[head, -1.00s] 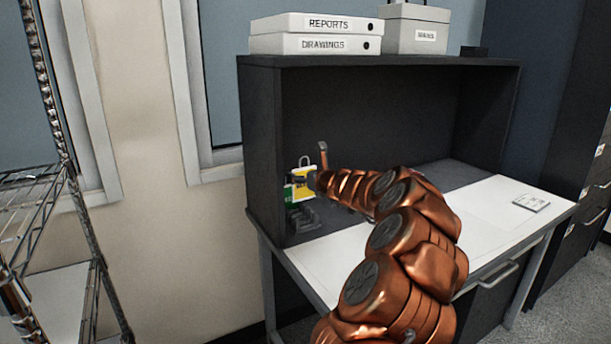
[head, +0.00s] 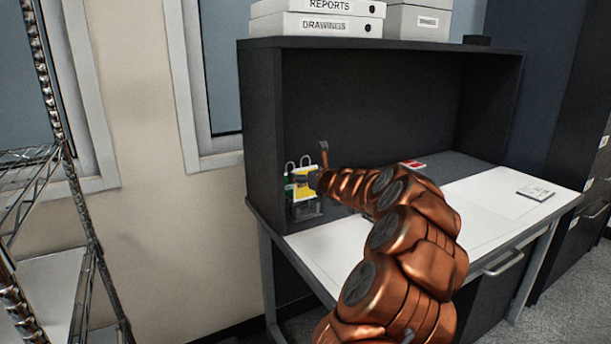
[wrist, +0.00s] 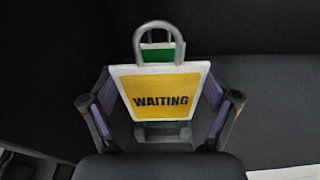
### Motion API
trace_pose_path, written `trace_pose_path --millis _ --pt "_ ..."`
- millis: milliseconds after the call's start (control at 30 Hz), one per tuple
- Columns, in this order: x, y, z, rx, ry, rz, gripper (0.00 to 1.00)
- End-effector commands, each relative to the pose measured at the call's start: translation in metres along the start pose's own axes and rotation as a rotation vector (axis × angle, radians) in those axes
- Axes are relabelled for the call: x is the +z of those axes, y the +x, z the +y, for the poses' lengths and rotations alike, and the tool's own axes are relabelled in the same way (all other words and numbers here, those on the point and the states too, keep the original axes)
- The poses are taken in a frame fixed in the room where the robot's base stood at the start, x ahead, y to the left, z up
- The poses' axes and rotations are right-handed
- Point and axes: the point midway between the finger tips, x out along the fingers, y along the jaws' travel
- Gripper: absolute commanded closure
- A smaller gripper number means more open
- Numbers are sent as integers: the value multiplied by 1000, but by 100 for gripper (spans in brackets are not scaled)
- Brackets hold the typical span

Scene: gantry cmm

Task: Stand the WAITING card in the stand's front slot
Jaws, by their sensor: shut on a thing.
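The yellow WAITING card (wrist: 160,98), white-rimmed with a grey loop handle, is between the fingers of my gripper (wrist: 160,115) in the wrist view. The gripper is shut on its two sides. In the head view the card (head: 304,185) is at the left end of the desk, with my gripper (head: 318,180) at its right. The dark stand (head: 306,209) is right below the card; part of it also shows under the card in the wrist view (wrist: 160,132). A green card (wrist: 157,54) is behind the WAITING card. Whether the WAITING card's lower edge is inside the front slot cannot be told.
The hutch's left wall (head: 262,140) is close to the stand. A red card (head: 412,164) lies on the desk behind my arm. The white desktop (head: 480,205) is mostly clear. A wire rack (head: 65,220) stands at the far left.

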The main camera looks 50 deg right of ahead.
Motion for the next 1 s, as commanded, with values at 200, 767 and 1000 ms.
trace_pose_path --millis 200,767,1000 --pt "-12 2 0 0 0 0 40" --pt "-34 7 0 0 0 1 40" --pt "-35 7 0 0 0 1 40"
